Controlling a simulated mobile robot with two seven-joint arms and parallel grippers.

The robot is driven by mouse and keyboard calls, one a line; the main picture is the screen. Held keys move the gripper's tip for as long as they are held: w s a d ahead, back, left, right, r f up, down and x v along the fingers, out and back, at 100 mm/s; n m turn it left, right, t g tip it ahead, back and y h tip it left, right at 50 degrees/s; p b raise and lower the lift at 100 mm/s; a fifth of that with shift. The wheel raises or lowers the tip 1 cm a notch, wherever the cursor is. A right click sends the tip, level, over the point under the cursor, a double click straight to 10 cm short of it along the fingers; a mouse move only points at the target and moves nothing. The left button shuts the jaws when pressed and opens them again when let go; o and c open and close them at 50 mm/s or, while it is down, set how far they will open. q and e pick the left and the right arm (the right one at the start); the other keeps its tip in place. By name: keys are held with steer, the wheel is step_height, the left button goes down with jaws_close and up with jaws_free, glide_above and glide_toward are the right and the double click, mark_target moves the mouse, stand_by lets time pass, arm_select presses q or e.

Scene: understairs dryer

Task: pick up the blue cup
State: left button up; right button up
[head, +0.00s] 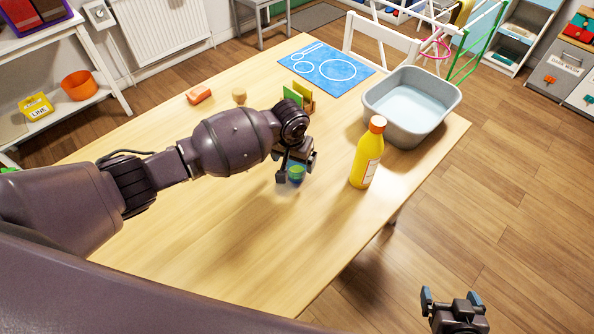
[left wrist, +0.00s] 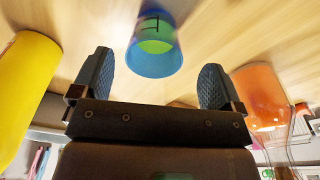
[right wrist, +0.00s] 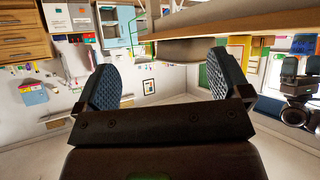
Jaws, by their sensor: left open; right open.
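The blue cup (head: 295,174) stands on the wooden table in the head view, partly hidden by my left gripper (head: 296,168). In the left wrist view the cup (left wrist: 154,47) is translucent blue with a green patch inside and a dark mark. It lies ahead of and between the two open fingers of my left gripper (left wrist: 157,82), with nothing held. My right gripper (head: 452,300) is open and empty, away from the table above the floor at the lower right. Its open fingers also show in the right wrist view (right wrist: 163,82).
A yellow bottle (head: 367,155) with an orange cap stands right of the cup. A grey basin (head: 440,135) is behind it. The near table is clear.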

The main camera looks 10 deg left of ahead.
mark_target(297, 169)
arm_select(q)
steer(key=shift+w+d+f+b, duration=0.1)
steer(key=shift+w+f+b, duration=0.1)
steer(key=shift+f, duration=0.65)
steer(key=shift+w+d+f+b, duration=0.1)
steer(key=shift+d+f+b, duration=0.05)
steer(key=shift+f, duration=0.7)
steer(key=shift+w+d+f+b, duration=0.1)
steer(key=shift+f+b, duration=0.1)
steer(key=shift+f, duration=0.65)
steer(key=c, duration=1)
